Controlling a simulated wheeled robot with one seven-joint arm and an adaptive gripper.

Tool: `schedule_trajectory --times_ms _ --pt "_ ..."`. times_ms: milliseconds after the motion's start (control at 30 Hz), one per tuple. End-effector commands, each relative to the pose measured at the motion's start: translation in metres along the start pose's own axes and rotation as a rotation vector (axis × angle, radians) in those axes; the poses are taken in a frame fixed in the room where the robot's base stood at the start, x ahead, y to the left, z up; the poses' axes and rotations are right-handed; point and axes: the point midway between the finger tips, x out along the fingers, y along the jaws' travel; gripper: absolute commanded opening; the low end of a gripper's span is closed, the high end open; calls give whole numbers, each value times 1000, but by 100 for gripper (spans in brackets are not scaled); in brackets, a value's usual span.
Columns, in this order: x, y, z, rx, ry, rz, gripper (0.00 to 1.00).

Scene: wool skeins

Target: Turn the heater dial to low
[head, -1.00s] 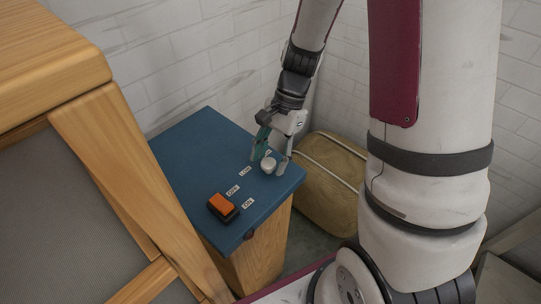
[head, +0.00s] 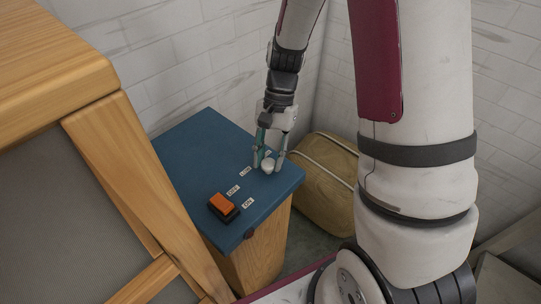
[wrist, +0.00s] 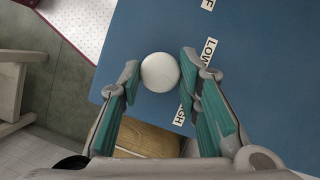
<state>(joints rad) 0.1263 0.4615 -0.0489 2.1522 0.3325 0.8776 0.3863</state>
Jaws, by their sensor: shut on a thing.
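The heater dial is a round white knob (head: 267,165) on the blue top (head: 207,146) of a wooden box, near its right corner. In the wrist view the knob (wrist: 160,71) sits between my two teal-padded fingers. My gripper (head: 267,160) is shut on the knob from above, with one finger on each side. A LOW label (wrist: 209,50) and a partly hidden HIGH label (wrist: 180,114) lie beside the dial. No pointer mark shows on the knob, so I cannot tell its setting.
An orange rocker switch (head: 224,205) with OFF and ON labels sits nearer on the same blue top. A wooden frame with a grey panel (head: 60,215) stands close at left. A tan bag (head: 323,185) lies right of the box. Tiled walls (head: 215,60) stand behind.

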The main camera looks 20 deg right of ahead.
Motion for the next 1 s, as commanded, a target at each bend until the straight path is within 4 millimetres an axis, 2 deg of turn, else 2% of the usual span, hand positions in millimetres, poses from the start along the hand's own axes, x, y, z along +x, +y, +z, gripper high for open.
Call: schedule_trajectory --times_ms 1000 --pt "1 -7 3 -878 2 363 3"
